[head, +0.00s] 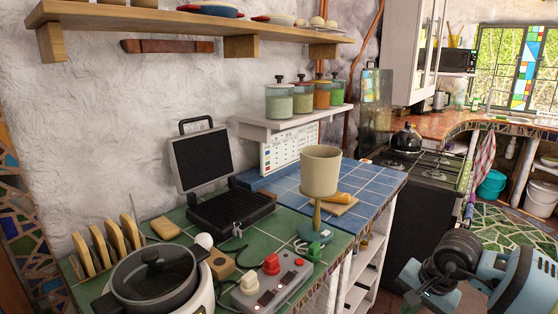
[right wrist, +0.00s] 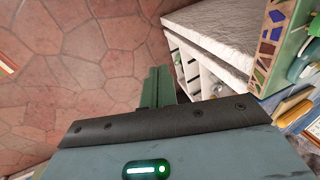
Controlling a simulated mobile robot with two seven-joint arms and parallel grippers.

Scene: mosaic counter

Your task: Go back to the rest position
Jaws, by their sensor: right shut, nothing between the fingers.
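My right gripper (right wrist: 157,86) is shut and empty in the right wrist view. Its green fingers are together over the red stone floor, apart from the white shelf unit. In the head view my right arm is folded at the lower right, beside the counter and in front of the black stove, touching nothing that I can see. My left arm and gripper are not in view.
The green tiled counter (head: 165,253) holds a pot (head: 158,275), an open grill (head: 230,208), a control box (head: 270,283) and a beige cup-shaped thing (head: 320,170). A stove (head: 425,175) stands behind. The stone floor (right wrist: 75,60) is clear.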

